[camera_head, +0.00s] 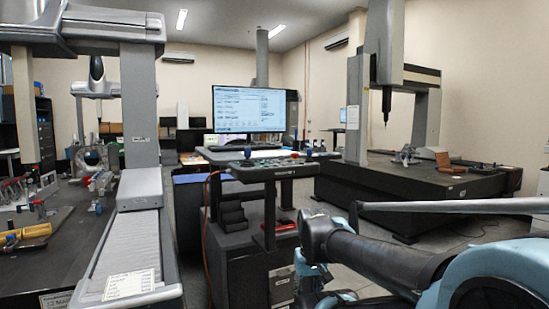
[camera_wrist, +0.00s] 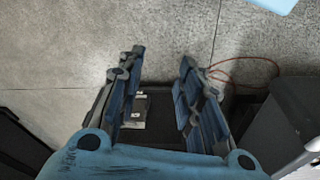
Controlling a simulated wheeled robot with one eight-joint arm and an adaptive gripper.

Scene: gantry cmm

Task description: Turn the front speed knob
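The control panel (camera_head: 275,168) stands on a dark pedestal near the middle of the head view. The front speed knob is too small to tell apart from the other controls. My gripper (camera_wrist: 162,63) is open and empty in the wrist view, with its two blue fingers apart. It points down at the grey floor, and the panel does not show clearly there. In the head view my arm reaches in from the right, and its end is low, below the panel and to its right.
A monitor (camera_head: 248,109) stands behind the panel. Measuring machines with dark tables stand left and right; the right table (camera_head: 418,190) lies beyond my arm. A red cable (camera_head: 207,232) hangs beside the pedestal (camera_head: 238,258). Grey floor (camera_wrist: 60,60) is open in the wrist view.

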